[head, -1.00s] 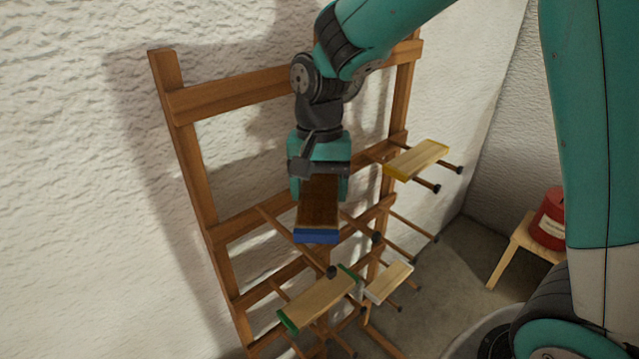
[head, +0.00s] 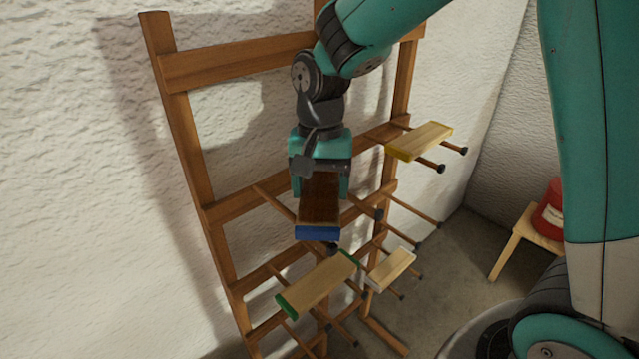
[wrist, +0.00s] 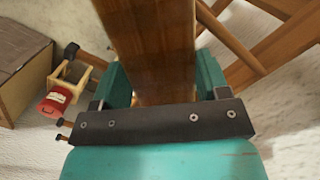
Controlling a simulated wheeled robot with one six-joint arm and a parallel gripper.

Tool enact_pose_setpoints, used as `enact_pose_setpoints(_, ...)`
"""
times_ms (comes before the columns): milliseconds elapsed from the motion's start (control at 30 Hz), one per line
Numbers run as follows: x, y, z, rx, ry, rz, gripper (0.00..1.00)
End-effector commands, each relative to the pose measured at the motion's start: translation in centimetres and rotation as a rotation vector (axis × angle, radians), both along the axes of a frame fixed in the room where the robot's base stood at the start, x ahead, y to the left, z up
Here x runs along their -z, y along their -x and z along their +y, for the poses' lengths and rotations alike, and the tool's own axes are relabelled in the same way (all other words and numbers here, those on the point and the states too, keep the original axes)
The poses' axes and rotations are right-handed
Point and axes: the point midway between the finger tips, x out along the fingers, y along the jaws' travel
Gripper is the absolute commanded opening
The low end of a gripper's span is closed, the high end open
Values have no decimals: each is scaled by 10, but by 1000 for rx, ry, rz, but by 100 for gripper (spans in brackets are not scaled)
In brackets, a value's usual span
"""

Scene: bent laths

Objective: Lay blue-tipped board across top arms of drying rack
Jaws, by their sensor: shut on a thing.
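The blue-tipped board (head: 319,199) is dark brown with a blue near end. My gripper (head: 320,184) is shut on it and points it toward the camera. In the wrist view the board (wrist: 150,45) runs between the two fingers (wrist: 158,88). The wooden drying rack (head: 186,130) leans at the white wall. In the head view the board overlaps the space between two bare upper arms, a left one (head: 275,205) and a right one (head: 368,207) with dark end knobs. I cannot tell whether it touches them; the board hides part of the left arm.
A yellow-tipped board (head: 420,141) lies on upper arms at the right. A green-tipped board (head: 318,284) and a white-tipped board (head: 391,269) lie on lower arms. A red can (head: 550,210) stands on a small wooden stool (head: 512,243) at right.

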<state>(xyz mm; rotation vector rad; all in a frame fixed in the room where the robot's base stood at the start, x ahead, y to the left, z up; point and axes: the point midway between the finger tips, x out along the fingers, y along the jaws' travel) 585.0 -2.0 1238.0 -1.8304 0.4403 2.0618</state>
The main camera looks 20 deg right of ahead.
Motion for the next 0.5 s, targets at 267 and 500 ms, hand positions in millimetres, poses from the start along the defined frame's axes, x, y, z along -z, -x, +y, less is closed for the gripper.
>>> enact_pose_setpoints(267,6,0,0,0,0,0,38)
enact_pose_setpoints(500,10,0,0,0,0,0,73)
